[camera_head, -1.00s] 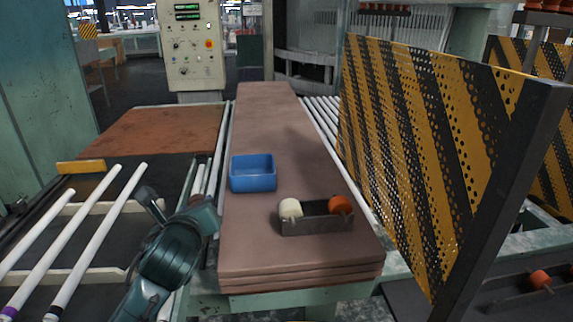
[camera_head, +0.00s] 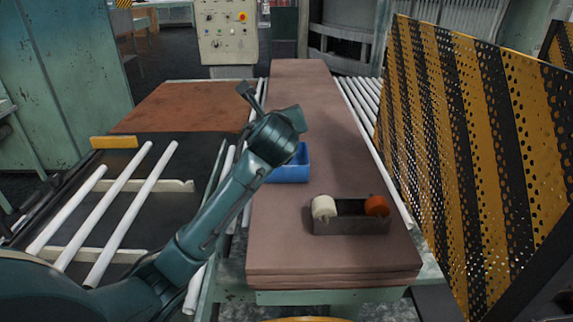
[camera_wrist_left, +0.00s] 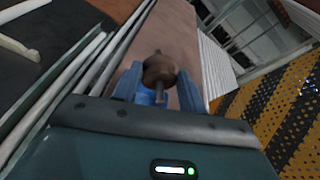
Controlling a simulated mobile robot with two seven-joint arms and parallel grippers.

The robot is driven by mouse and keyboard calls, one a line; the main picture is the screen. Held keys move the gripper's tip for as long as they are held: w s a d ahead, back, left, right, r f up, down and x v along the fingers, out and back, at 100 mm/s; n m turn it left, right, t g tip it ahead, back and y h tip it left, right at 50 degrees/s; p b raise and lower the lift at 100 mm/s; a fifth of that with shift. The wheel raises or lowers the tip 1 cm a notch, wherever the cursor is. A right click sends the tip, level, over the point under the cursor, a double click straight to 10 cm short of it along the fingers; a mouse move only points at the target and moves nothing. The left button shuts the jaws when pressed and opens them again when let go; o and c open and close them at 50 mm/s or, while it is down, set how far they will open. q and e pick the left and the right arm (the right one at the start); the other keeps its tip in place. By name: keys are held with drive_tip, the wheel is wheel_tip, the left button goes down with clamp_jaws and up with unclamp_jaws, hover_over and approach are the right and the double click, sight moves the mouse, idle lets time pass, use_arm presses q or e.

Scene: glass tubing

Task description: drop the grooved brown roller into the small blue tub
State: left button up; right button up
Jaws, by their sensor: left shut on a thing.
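The grooved brown roller (camera_wrist_left: 160,72) is held between the fingers of my left gripper (camera_wrist_left: 161,84), its thin axle sticking out. In the head view my left gripper (camera_head: 252,96) reaches over the long brown table, its fingers pointing away up-left; the roller cannot be made out there. The small blue tub (camera_head: 290,172) stands on the table, partly hidden behind my left wrist. Bright blue also shows behind and below the roller in the wrist view. My right gripper is not in view.
A dark rack (camera_head: 350,222) with a cream roller (camera_head: 324,208) and an orange-brown roller (camera_head: 377,206) stands on the brown table (camera_head: 300,262) near its front. White tubes (camera_head: 132,215) lie at left. A yellow-black perforated guard (camera_head: 470,140) stands at right.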

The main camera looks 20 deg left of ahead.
use_arm(q)
drive_tip(key=shift+f, duration=1.25)
drive_tip(key=o, duration=1.1)
drive_tip(key=shift+c, duration=0.2)
drive_tip(key=v, duration=1.3)
drive_tip(key=shift+b, duration=0.35)
